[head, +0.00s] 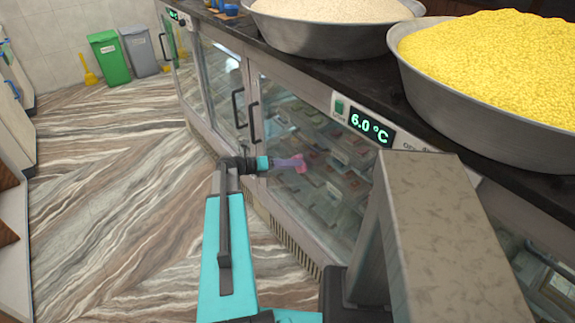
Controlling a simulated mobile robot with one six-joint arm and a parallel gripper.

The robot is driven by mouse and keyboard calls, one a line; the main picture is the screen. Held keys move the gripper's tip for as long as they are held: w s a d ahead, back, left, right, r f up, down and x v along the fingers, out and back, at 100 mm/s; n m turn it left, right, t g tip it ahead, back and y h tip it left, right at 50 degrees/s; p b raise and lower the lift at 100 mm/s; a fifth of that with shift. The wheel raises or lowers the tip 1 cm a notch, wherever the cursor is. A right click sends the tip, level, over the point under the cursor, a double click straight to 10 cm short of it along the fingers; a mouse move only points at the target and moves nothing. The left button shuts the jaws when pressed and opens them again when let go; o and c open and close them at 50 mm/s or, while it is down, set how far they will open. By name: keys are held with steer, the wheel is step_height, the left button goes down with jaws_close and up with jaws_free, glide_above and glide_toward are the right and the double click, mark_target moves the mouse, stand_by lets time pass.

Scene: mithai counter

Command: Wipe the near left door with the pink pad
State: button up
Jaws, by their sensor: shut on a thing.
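My gripper (290,162) reaches out from the teal arm at the middle of the head view. Its purple fingers are shut on a small pink pad (301,166). The pad is in front of the glass of the near left door (335,205), close to the door's left frame. I cannot tell whether the pad touches the glass. The door is closed, with a dark upright handle (254,121) on its left edge. Several boxes of sweets show through the glass.
A dark counter top (395,95) above the doors carries a steel bowl of pale grains (320,38) and one of yellow sweets (480,105). A 6.0 °C display (371,128) is on the case. Green (108,57) and grey (140,50) bins stand far back. The striped floor (110,190) is clear.

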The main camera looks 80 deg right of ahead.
steer(key=shift+s+a, duration=0.4)
steer(key=shift+s, duration=0.1)
steer(key=shift+r, duration=0.1)
steer(key=shift+r+p, duration=0.95)
steer(key=shift+p, duration=0.15)
steer(key=shift+w, duration=0.15)
steer(key=shift+w+d+p, duration=0.55)
steer(key=shift+w+d, duration=0.05)
steer(key=shift+d, duration=0.15)
steer(key=shift+w+d+p, duration=0.5)
steer(key=shift+w+d, duration=0.05)
steer(key=shift+d, duration=0.2)
steer(key=shift+w+d, duration=0.1)
